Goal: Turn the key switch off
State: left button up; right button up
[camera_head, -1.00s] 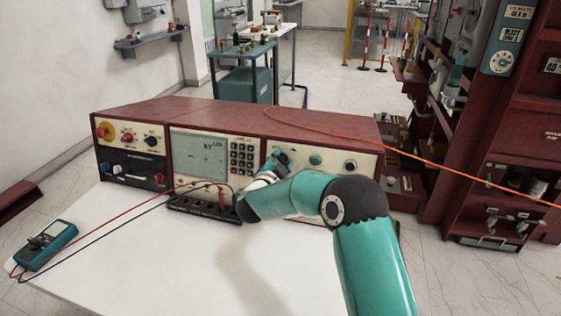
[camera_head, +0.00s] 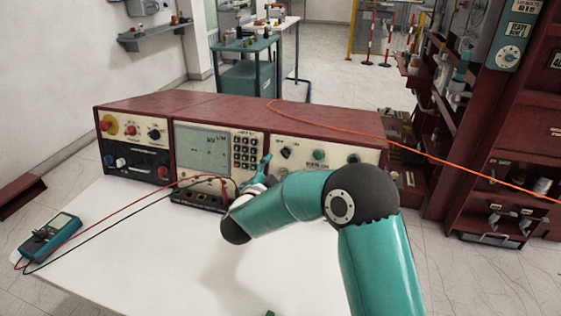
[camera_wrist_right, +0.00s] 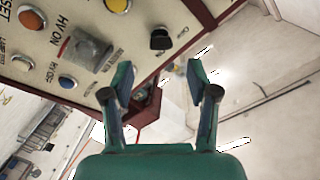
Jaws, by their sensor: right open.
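A black rotary switch (camera_head: 286,153) with small lettering, probably OFF and ON, sits at the left of the console's right-hand panel. I cannot tell for sure that it is the key switch. My right gripper (camera_head: 264,168) is at the left edge of that panel, left of and a little below the switch, apart from it. In the right wrist view the gripper (camera_wrist_right: 163,82) is open and empty, with the fingers spread. There, a black knob (camera_wrist_right: 160,39) stands on the panel beyond the fingertips, not touched. My left gripper is not in view.
The red console (camera_head: 230,110) stands on a white table (camera_head: 130,240). Red and black leads run from a multimeter (camera_head: 48,237) to a terminal strip (camera_head: 200,200). My right arm hides the lower panel. Buttons, including a blue one (camera_wrist_right: 67,82), lie near the black knob.

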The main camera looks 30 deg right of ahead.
jog(key=v, duration=0.3)
jog(key=shift+s+a, duration=0.15)
jog(key=shift+s, duration=0.05)
jog(key=shift+f, duration=0.1)
dwell(0.3)
